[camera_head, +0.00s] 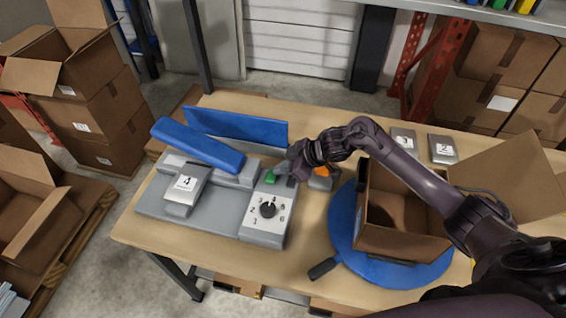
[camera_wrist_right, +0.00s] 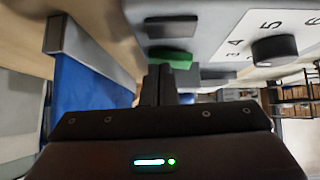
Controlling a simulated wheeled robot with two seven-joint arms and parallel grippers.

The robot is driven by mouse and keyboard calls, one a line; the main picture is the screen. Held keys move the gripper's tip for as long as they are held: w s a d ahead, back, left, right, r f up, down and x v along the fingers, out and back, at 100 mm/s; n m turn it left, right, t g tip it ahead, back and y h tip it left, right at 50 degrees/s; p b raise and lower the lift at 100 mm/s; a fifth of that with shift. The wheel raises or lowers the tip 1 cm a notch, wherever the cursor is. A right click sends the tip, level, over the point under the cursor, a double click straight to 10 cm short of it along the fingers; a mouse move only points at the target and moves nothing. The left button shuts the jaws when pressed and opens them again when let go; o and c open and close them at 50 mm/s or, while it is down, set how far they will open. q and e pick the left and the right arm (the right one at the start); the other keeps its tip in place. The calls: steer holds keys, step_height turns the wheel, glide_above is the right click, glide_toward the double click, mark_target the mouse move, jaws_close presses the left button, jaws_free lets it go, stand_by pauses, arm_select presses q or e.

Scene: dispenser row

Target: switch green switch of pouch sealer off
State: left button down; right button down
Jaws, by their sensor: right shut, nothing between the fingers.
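The pouch sealer (camera_head: 215,205) is a grey machine with a blue raised arm, standing on the left of the table. Its green switch (camera_head: 271,178) is at the back of its control panel, and it also shows in the right wrist view (camera_wrist_right: 170,57). A black numbered dial (camera_head: 268,209) is in front of the switch. My right gripper (camera_head: 294,174) is shut and empty, just right of the green switch. In the right wrist view its fingers (camera_wrist_right: 162,85) are close to the switch; whether they touch it I cannot tell. My left gripper is not in view.
An open cardboard box (camera_head: 400,230) stands on a blue round turntable (camera_head: 345,262) to the right, under my right arm. A pouch marked 4 (camera_head: 185,190) lies on the sealer. Pouches marked 3 (camera_head: 404,140) and 2 (camera_head: 443,150) are at the back right. Cardboard boxes (camera_head: 90,115) stand left of the table.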

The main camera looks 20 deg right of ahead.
steer(key=shift+a+r, duration=0.1)
steer(key=r+p, duration=0.2)
steer(key=r, duration=0.1)
steer(key=r+p, duration=0.1)
steer(key=p, duration=0.1)
steer(key=shift+w+d+r, duration=0.25)
steer(key=shift+d+r, duration=0.1)
steer(key=shift+d, duration=0.05)
steer(key=shift+s+d+r+b, duration=0.25)
steer(key=shift+d+b, duration=0.3)
steer(key=shift+b, duration=0.25)
steer(key=w+b+v, duration=0.1)
steer(key=b+v, duration=0.1)
steer(key=v, duration=0.6)
steer(key=shift+d, duration=0.3)
steer(key=shift+f, duration=0.1)
